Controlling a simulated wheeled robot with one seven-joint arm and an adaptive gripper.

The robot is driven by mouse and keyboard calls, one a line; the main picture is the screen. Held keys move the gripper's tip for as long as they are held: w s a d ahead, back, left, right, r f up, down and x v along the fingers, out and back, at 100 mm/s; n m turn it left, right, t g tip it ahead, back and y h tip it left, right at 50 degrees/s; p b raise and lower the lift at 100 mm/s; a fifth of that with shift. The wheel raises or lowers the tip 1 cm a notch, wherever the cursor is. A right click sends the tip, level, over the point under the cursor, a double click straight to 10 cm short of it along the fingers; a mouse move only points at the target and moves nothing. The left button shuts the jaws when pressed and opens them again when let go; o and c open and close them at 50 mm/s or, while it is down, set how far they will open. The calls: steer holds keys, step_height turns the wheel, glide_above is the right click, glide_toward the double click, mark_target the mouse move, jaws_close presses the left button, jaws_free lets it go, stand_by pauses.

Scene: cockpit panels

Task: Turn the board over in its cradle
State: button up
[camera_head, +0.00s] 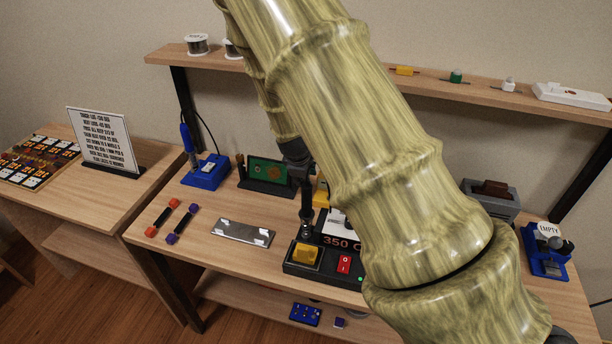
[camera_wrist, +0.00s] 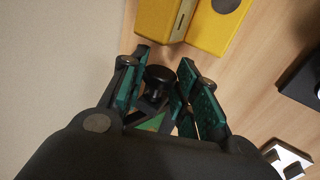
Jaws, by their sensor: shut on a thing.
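The green board (camera_head: 265,172) stands upright in its black cradle (camera_head: 262,188) at the back of the bench, left of my arm. A round copper-coloured patch shows on its face. My gripper (camera_wrist: 166,72) is at the cradle's right end. In the wrist view its teal-padded fingers stand on both sides of a round black knob (camera_wrist: 158,80), and they are shut on it. A piece of green (camera_wrist: 152,122), likely the board, shows between the fingers. My gripper hides the cradle's right end in the head view.
The blue soldering-iron stand (camera_head: 206,172) is left of the cradle. A metal plate (camera_head: 243,233) lies in front. A yellow object (camera_wrist: 215,25) is near my fingers. My arm covers the bench's middle right.

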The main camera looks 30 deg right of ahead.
steer(key=shift+w+d+r+g+y+p, duration=0.15)
steer(key=shift+g+y+p, duration=0.65)
steer(key=shift+p, duration=0.5)
steer(key=o, duration=1)
steer(key=v, duration=1.2)
steer(key=shift+d, duration=0.1)
